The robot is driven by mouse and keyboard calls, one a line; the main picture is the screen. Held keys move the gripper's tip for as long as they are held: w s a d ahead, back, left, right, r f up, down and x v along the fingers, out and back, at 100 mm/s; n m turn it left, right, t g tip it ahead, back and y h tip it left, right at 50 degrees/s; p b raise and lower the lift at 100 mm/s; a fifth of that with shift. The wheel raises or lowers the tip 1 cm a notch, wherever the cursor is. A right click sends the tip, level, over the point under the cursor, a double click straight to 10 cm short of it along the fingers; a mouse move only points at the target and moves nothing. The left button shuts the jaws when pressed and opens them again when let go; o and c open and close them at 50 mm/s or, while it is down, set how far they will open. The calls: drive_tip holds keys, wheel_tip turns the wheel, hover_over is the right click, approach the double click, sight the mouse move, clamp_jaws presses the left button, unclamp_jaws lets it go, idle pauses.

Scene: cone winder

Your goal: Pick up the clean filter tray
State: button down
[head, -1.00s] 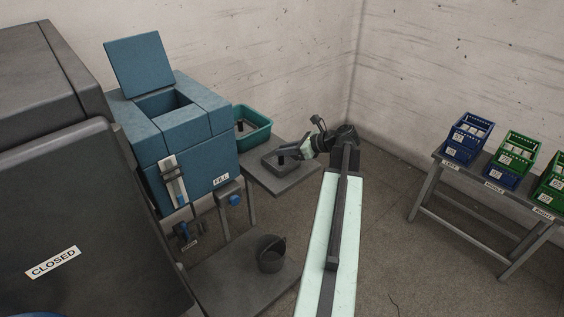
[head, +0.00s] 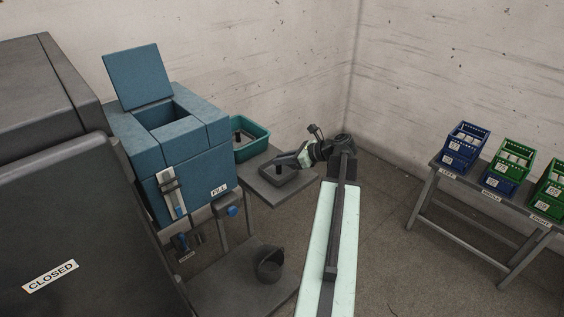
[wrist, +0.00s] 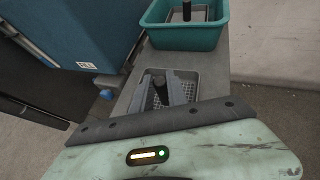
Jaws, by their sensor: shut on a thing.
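A shallow grey mesh filter tray (wrist: 191,79) with an upright dark handle is at the grey bench, and it also shows in the head view (head: 285,178). My gripper (wrist: 161,88) is shut on the tray's handle, with its fingers on either side of it. In the head view my gripper (head: 295,160) comes to the tray from the right. I cannot tell whether the tray touches the bench or is slightly above it. My gripper hides part of the tray.
A teal bin (wrist: 182,38) holding another dark-handled tray stands just behind. A blue machine (head: 190,150) with an open lid is left. A dark bucket (head: 270,264) is on the low platform. A table with blue and green crates (head: 465,145) is far right; floor between is clear.

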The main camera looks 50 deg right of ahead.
sight(282, 174)
drive_tip(key=s+d+r+p, duration=0.3)
drive_tip(key=s+d+r, duration=0.1)
drive_tip(key=s+d, duration=0.6)
drive_tip(key=shift+s+d+r+p, duration=0.2)
drive_tip(key=shift+s+d+p, duration=0.15)
drive_tip(key=shift+d, duration=0.65)
